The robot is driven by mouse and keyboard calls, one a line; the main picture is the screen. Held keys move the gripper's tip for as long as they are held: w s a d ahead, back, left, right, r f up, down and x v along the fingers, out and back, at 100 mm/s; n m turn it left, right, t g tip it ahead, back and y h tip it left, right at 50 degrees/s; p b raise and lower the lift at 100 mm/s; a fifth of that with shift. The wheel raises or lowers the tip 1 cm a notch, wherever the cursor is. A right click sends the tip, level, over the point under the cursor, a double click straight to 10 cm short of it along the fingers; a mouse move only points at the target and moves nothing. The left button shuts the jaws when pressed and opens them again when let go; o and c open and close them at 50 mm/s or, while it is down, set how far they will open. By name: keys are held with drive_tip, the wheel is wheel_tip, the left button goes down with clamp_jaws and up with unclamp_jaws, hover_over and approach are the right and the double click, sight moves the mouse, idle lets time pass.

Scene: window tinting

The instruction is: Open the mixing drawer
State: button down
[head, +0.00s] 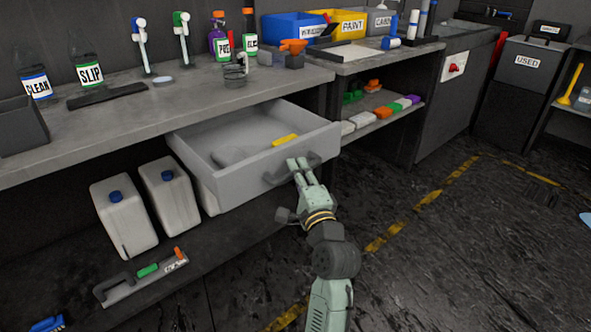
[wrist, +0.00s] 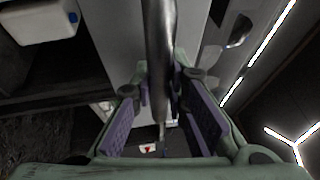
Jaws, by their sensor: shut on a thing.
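The mixing drawer (head: 240,182) is a light grey drawer under the grey workbench. It stands pulled out, its inside in view from above. A yellow item (head: 285,140) and a grey item (head: 230,156) lie in it. Its dark bar handle (head: 312,160) is on the front face. My gripper (head: 298,165) is at the handle, with its fingers shut on it. In the wrist view the handle (wrist: 160,60) runs between the two purple-padded fingers of my gripper (wrist: 168,115). Part of the handle is hidden by the fingers.
The workbench top (head: 150,100) holds bottles and spray tools. White jugs (head: 123,215) with blue caps stand below, left of the drawer. A long tool (head: 140,275) lies on the lower shelf. An open shelf (head: 375,115) is to the right. The dark floor (head: 450,260) at right is mostly clear.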

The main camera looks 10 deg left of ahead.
drive_tip(key=c, duration=1.6)
unclamp_jaws()
drive_tip(key=shift+o, duration=0.2)
drive_tip(key=v, duration=1.2)
drive_tip(key=shift+w+f, duration=0.1)
